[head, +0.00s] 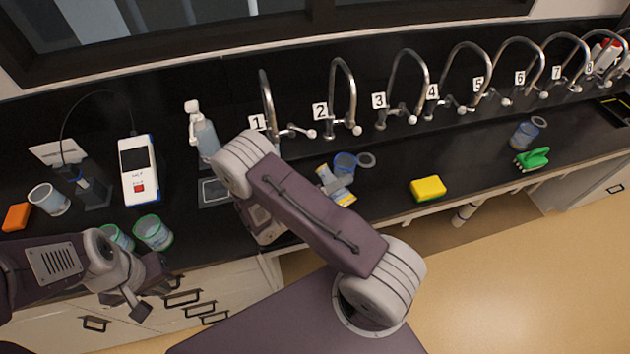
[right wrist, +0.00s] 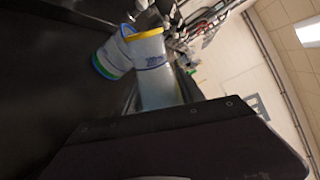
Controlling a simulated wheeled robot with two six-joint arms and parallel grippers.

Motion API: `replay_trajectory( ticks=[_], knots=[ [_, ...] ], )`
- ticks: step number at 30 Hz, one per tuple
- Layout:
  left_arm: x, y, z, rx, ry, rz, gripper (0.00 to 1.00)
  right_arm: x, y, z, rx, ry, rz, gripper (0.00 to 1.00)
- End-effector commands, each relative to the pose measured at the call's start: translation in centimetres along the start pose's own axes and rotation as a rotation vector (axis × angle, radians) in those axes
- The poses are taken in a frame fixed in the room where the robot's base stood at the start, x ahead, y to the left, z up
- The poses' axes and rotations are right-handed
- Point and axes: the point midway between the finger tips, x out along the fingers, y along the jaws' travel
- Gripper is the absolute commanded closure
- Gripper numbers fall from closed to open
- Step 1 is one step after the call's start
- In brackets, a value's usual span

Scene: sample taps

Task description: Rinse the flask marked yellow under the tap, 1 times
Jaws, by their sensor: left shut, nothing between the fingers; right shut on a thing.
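The flask marked yellow (right wrist: 154,70) shows in the right wrist view as a pale cylinder with a yellow rim and dark print. It is tilted, and its near end goes behind the dark gripper body. In the head view a pale, yellow-banded object (head: 338,188), apparently this flask, pokes out beyond my right arm, below tap 2 (head: 343,95). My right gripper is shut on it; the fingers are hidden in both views. My left gripper (head: 138,303) is shut and empty at the counter's front edge, below two green-rimmed beakers (head: 153,233).
A blue beaker (head: 344,163) stands close beside the held flask. A yellow sponge (head: 428,189) and green brush (head: 532,158) lie to the right. A squeeze bottle (head: 205,137) and white meter (head: 138,170) stand left.

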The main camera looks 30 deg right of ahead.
Motion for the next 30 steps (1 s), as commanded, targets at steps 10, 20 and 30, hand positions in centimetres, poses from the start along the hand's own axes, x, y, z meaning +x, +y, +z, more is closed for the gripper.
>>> replay_trajectory(
  ticks=[10,20,30],
  knots=[
    [0.04,0.00,0.00,0.000,0.000,0.000,1.00,0.02,0.07,-0.11,-0.047,0.005,-0.003,0.93],
    [-0.04,0.00,-0.01,0.000,0.000,0.000,1.00,0.03,0.19,-0.02,-0.090,0.011,-0.004,0.93],
    [-0.10,0.00,-0.01,0.000,0.000,0.000,1.00,0.07,0.50,0.22,-0.136,0.018,-0.004,0.93]
  ],
)
